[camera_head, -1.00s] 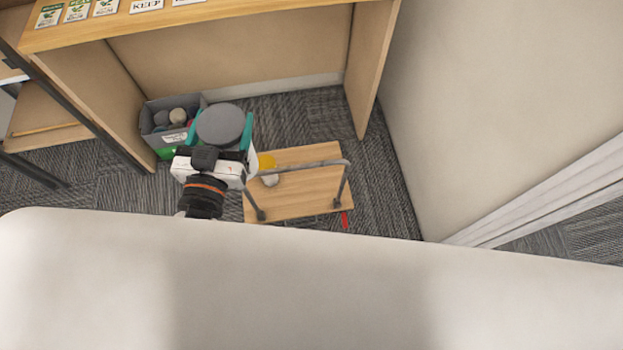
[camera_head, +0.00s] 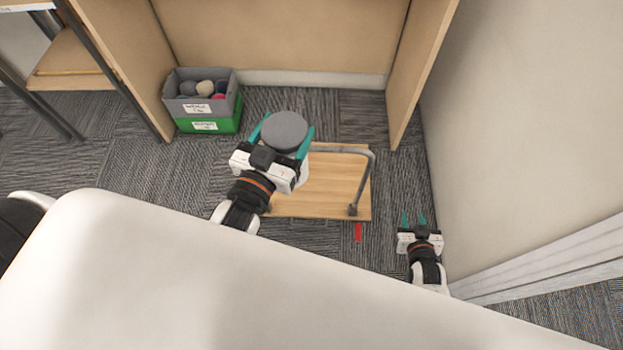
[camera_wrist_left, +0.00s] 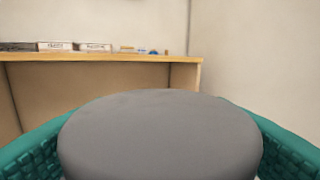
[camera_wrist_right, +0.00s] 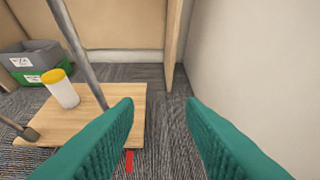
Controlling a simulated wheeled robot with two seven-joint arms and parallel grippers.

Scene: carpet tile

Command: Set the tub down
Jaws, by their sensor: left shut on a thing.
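The tub with a round grey lid (camera_head: 284,131) is held by my left gripper (camera_head: 285,138), which is shut around its sides. The lid also fills the lower middle of the left wrist view (camera_wrist_left: 160,135); the tub's lower part is mostly hidden. In the head view the tub appears over a low wooden platform with a grey rail (camera_head: 325,185); I cannot tell its height above it. My right gripper (camera_head: 413,218) is open and empty, right of the platform. The right wrist view shows its teal fingers apart (camera_wrist_right: 160,120).
A white container with a yellow lid (camera_wrist_right: 60,90) stands on the platform. Stacked grey and green bins (camera_head: 205,125) with balls inside sit on the carpet at left. A red strip (camera_head: 358,232) lies by the platform. A wall is close on the right.

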